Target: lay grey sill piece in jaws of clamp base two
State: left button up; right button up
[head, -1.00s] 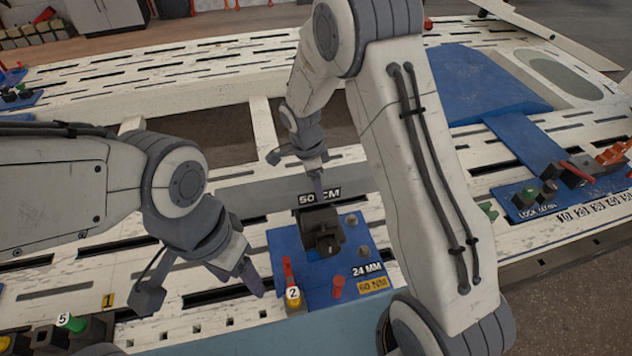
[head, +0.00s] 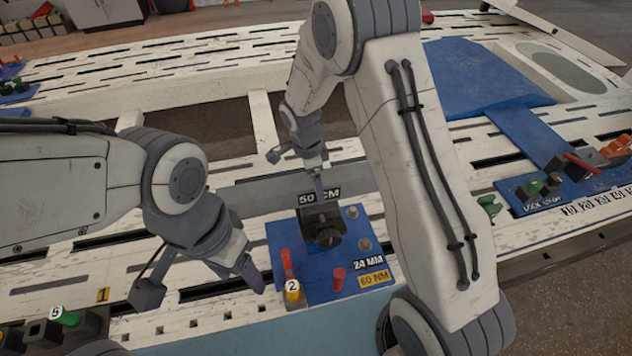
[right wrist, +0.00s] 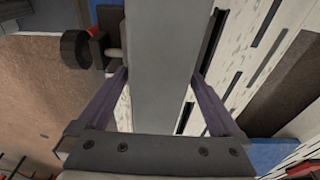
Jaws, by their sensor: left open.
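The grey sill piece (head: 250,193) is a long flat bar, seen in the head view behind the black jaw block. My right gripper (head: 318,186) is over it; the arm hides its right end. In the right wrist view the sill piece (right wrist: 162,60) runs between the purple fingers of the right gripper (right wrist: 160,75), which meet both its edges. My left gripper (head: 245,272) is open and empty, just left of that plate.
The white slotted bench (head: 220,318) has open gaps behind the sill piece. Another blue base (head: 520,190) with knobs stands at right. A block with a green knob (head: 66,317) tagged 5 is at front left. My right arm covers the middle right.

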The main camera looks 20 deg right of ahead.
jog(key=shift+s+f, duration=0.15)
jog(key=shift+f, duration=0.05)
jog(key=r, duration=0.3)
jog(key=a+r, duration=0.1)
jog(key=r, duration=0.3)
jog(key=r+p, duration=0.1)
jog(key=r, duration=0.2)
jog(key=shift+a+r, duration=0.25)
jog(key=shift+r, duration=0.1)
jog(key=s+a+r+n+y, duration=0.1)
jog(key=s+a+r+n, duration=0.2)
jog(key=s+n, duration=0.55)
jog(key=s+a+r+n+y, duration=0.1)
jog(key=s+a+r+n, duration=0.1)
jog(key=s+n, duration=0.65)
jog(key=s+a+r+n+y, duration=0.1)
jog(key=s+a+r+n, duration=0.2)
jog(key=s+n, duration=0.55)
notch_tip(320, 180, up, 12)
jog(key=s+p, duration=0.2)
jog(key=p, duration=1)
jog(key=shift+d+p, duration=0.2)
jog(key=shift+p, duration=0.2)
